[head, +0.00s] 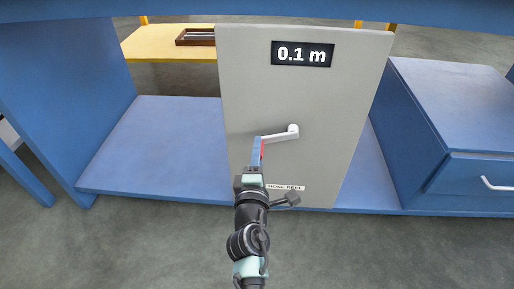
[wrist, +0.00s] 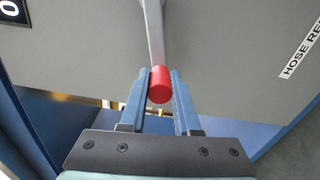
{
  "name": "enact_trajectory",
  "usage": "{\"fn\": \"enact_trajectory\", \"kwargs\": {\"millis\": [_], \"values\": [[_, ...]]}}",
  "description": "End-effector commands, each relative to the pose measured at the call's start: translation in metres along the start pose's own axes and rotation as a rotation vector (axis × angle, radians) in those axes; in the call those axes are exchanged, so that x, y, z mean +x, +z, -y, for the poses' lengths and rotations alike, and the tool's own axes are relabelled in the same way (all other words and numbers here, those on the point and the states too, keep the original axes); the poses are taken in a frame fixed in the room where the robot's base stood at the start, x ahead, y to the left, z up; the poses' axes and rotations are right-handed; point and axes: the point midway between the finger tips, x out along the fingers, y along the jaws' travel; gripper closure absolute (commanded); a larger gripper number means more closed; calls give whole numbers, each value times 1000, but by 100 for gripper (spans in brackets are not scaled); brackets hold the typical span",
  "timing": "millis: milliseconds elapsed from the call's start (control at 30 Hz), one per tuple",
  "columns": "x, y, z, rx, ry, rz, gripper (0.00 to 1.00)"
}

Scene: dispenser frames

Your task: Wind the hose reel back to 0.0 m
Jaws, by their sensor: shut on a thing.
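The hose reel's grey panel (head: 325,95) stands upright in the head view. Its display (head: 302,54) reads 0.1 m. A white crank arm (head: 279,134) runs from a hub at the panel's middle out to the left. The crank's red knob (wrist: 160,85) shows between my fingers in the wrist view. My gripper (head: 258,152) is shut on the red knob, its blue fingers on either side of it. In the head view the fingers hide most of the knob. The label HOSE REEL (head: 285,187) is low on the panel, partly hidden by my arm.
A blue shelf (head: 150,150) lies behind and left of the panel. A blue drawer unit (head: 460,130) with a white handle stands at the right. A yellow table (head: 155,44) with a brown tray (head: 196,36) is at the back left. Grey floor is open in front.

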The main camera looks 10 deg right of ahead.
Motion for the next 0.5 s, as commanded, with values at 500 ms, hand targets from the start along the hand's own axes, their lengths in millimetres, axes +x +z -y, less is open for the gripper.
{"fn": "enact_trajectory", "kwargs": {"millis": [500], "values": [[0,1,6,-51,-2,0,100]]}}
